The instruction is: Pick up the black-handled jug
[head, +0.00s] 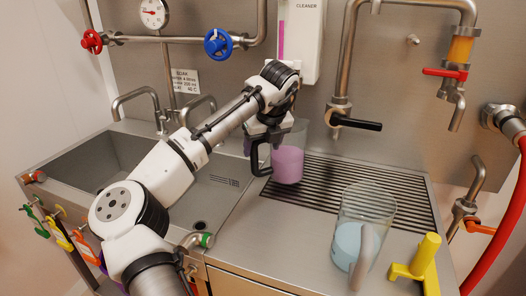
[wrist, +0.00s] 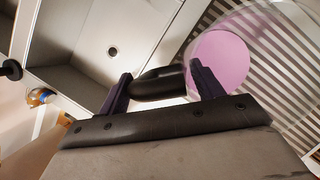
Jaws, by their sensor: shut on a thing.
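The black-handled jug (head: 289,160) is clear and holds pink liquid. It stands upright at the left end of the slatted drain grille, below the cleaner dispenser; I cannot tell whether its base touches the grille. Its black handle (head: 258,158) faces left, toward my arm. My gripper (head: 266,140) is at the handle. In the wrist view my gripper (wrist: 158,88) has its two dark fingers on either side of the black handle (wrist: 160,84), shut on it. The pink liquid (wrist: 220,62) shows beyond the right finger.
A second clear jug (head: 362,225) with pale blue liquid and a grey handle stands at the front right, beside a yellow fitting (head: 420,262). A tap with a black lever (head: 357,123) hangs over the grille (head: 330,190). The sink (head: 90,160) is at left.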

